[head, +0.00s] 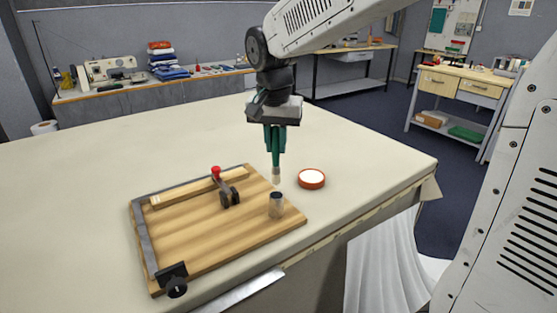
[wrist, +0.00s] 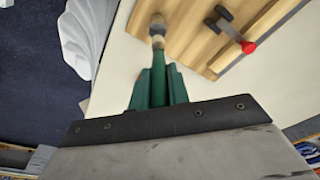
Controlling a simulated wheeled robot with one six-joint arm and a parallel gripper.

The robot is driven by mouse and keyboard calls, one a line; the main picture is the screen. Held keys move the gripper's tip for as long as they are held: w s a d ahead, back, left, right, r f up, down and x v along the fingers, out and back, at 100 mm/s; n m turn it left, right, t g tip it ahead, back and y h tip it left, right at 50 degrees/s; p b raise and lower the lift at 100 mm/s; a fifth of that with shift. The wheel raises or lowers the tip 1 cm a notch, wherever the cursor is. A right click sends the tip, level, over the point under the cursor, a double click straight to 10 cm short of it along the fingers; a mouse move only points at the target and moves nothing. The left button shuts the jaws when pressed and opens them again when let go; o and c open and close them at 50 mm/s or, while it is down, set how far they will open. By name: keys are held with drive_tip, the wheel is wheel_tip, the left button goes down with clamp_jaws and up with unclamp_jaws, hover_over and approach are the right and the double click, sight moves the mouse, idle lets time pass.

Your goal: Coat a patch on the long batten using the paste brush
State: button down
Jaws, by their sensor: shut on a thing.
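My gripper (head: 275,146) has green fingers and points down above the right part of the wooden board (head: 215,232). The brush also shows in the wrist view (wrist: 157,40), sticking out past the fingers. The long batten (head: 180,193) lies along the board's far side, under a red-knobbed clamp (head: 229,192). The round red dish (head: 312,179) with white content, perhaps paste, stands on the table right of the brush. Whether the bristles carry paste is too small to tell.
A black fitting with a knob (head: 175,280) sits at the board's near left corner. The table's right edge lies beyond the dish; the cloth (head: 80,190) left is clear.

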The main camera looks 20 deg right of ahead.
drive_tip(key=w+d+f+t+h, duration=0.3)
drive_tip(key=w+d, duration=0.6)
drive_tip(key=d, duration=0.5)
wheel_tip(320, 180, down, 6)
drive_tip(key=shift+d, duration=0.25)
drive_tip(key=shift+f, duration=0.75)
idle(1.6)
wheel_tip(320, 180, up, 7)
idle(0.8)
idle(0.7)
